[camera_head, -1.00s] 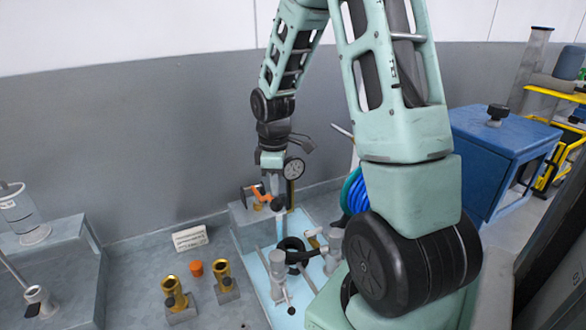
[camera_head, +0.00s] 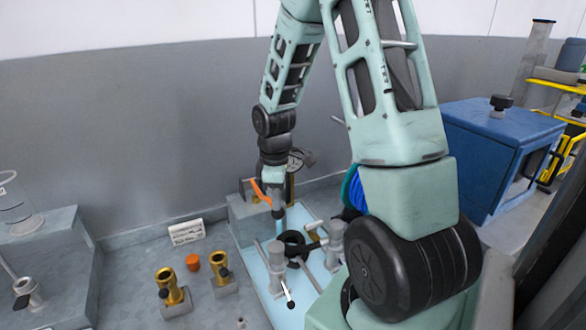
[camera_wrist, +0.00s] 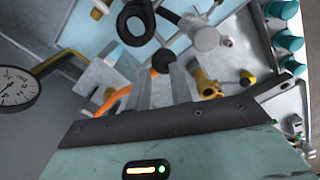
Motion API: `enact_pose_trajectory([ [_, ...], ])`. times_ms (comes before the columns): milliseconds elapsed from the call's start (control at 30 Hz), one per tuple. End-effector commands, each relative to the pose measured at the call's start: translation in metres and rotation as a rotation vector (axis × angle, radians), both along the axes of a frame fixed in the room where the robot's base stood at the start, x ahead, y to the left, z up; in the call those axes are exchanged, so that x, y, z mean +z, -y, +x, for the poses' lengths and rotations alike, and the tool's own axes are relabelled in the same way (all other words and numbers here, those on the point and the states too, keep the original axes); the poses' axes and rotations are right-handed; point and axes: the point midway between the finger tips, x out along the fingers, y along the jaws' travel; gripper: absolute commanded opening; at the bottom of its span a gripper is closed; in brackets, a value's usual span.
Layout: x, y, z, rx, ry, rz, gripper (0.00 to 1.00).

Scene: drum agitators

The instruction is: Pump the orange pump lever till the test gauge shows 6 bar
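The orange pump lever (camera_head: 258,190) slopes down to the right toward my gripper (camera_head: 277,212) at the back of the light-blue plate. In the wrist view the lever (camera_wrist: 114,97) passes behind the left finger. A black knob (camera_wrist: 162,60), apparently its end, sits between the fingertips of my gripper (camera_wrist: 163,78), which look closed on it. The round white test gauge (camera_wrist: 15,88) is cut off at the left edge of the wrist view; I cannot read its value. In the head view the gauge (camera_head: 296,158) is mostly hidden behind my wrist.
Grey posts and a black ring (camera_head: 291,243) stand on the light-blue plate (camera_head: 254,272) in front of my gripper. Two brass fittings (camera_head: 171,287), an orange cap (camera_head: 192,262) and a white label (camera_head: 187,232) are to the left. A blue cabinet (camera_head: 490,140) is at right.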

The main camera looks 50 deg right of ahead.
Motion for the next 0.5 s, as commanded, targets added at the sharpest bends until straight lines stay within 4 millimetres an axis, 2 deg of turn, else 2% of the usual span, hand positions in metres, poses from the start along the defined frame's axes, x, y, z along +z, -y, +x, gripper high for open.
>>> enact_pose_trajectory([
  [33, -0.015, 0.001, 0.003, 0.0, 0.01, -0.003, 0.13],
  [367, -0.065, 0.001, 0.001, -0.002, 0.011, -0.004, 0.13],
  [500, -0.058, 0.001, 0.001, -0.002, 0.013, -0.006, 0.13],
])
